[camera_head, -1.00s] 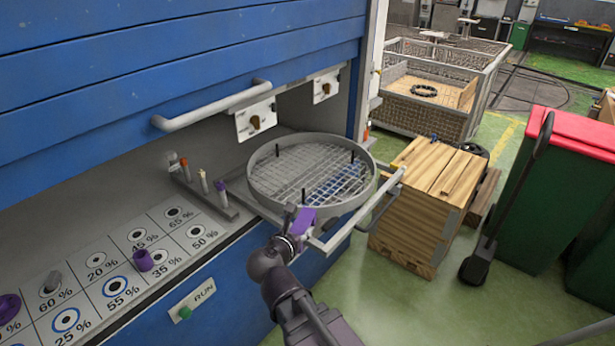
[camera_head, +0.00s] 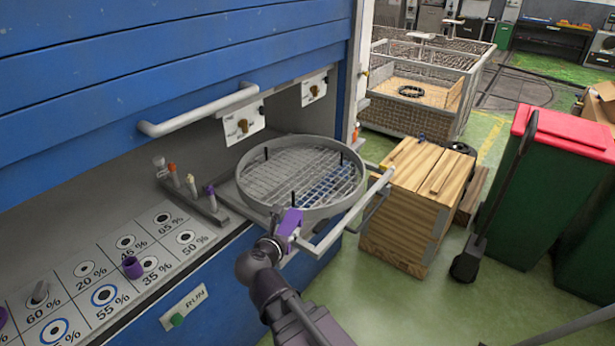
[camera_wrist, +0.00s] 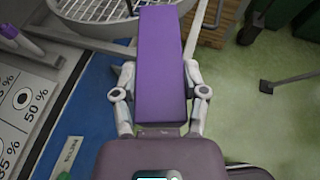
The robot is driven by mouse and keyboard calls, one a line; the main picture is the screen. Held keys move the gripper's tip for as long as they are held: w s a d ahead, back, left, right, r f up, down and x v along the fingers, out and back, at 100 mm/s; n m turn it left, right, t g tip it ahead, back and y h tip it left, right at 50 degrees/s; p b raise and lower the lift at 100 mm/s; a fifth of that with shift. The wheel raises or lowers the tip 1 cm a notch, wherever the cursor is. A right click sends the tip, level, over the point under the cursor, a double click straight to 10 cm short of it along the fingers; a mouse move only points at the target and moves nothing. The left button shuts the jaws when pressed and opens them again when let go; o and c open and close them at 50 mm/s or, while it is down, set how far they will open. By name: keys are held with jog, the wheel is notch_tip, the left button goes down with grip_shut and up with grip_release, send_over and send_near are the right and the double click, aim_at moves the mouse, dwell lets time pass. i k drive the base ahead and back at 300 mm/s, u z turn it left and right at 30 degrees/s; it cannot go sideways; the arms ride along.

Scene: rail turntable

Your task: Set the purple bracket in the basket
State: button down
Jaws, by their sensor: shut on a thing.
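The purple bracket (camera_wrist: 160,62) is held in my gripper (camera_wrist: 160,92), whose two fingers close on its sides in the wrist view. In the head view the bracket (camera_head: 290,222) shows as a small purple piece at the end of my arm, partly hidden by my gripper (camera_head: 281,230). It is at the near rim of the round grey basket (camera_head: 322,211). I cannot tell if it touches the rim. The basket has a mesh floor with several black upright pins, and its rim also shows in the wrist view (camera_wrist: 90,28).
A rail frame (camera_head: 352,212) runs along the basket's right side. A rack with several small markers (camera_head: 205,205) stands to its left. A panel with percent labels (camera_head: 100,270) and a purple cap (camera_head: 132,267) lies front left. A wooden crate (camera_head: 405,225) stands right.

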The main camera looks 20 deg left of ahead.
aim_at(310, 179)
jog(key=z, duration=0.05)
jog(key=i, duration=0.95)
jog(key=u, duration=0.05)
